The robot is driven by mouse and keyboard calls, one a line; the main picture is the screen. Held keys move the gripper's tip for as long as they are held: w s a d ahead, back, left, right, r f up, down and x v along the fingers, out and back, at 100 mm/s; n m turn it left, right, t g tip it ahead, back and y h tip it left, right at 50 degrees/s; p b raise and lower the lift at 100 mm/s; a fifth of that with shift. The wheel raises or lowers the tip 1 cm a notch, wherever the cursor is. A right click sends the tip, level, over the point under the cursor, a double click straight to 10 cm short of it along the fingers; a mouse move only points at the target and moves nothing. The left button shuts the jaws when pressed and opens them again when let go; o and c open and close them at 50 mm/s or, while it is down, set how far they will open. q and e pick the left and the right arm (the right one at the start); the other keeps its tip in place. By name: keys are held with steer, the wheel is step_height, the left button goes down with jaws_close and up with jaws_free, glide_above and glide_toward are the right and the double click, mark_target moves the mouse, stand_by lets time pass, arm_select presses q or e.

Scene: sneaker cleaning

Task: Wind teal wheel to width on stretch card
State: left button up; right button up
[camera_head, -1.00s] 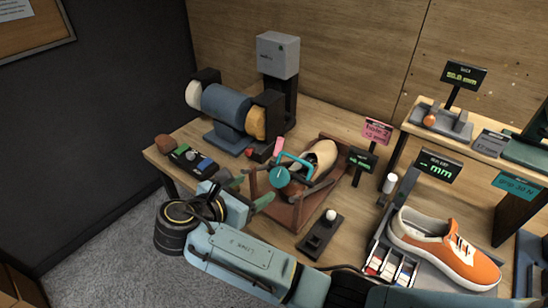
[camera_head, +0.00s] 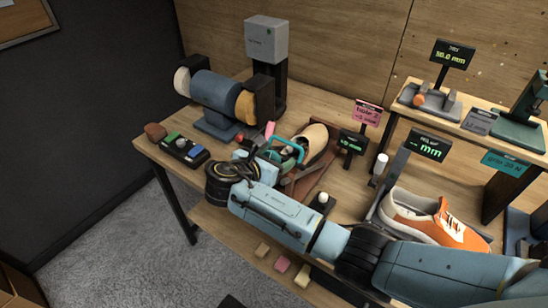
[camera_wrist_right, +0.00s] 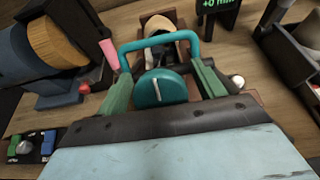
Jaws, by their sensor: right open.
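The teal wheel (camera_wrist_right: 160,88) has a pale pointer line and sits at the near end of the shoe stretcher, under a teal loop handle (camera_wrist_right: 128,46). In the head view my right arm and hand cover most of the wheel. A beige shoe form (camera_head: 310,137) lies on the brown stretcher base behind it. My right gripper (camera_wrist_right: 160,90) is open, with its green fingers on either side of the wheel; I cannot tell whether they touch it. A pink stretch card (camera_head: 368,112) stands behind the stretcher. A small black display (camera_head: 352,142) shows green digits. My left gripper is not in view.
A blue buffing machine (camera_head: 215,90) and a black button box (camera_head: 184,148) stand at the left. An orange sneaker (camera_head: 435,218) sits at the right, below a raised shelf (camera_head: 410,88). A small post with a white knob (camera_head: 322,199) stands close to my right arm.

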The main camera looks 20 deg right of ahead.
steer(key=c, duration=0.9)
steer(key=shift+r+m, duration=0.1)
steer(key=shift+m, duration=0.2)
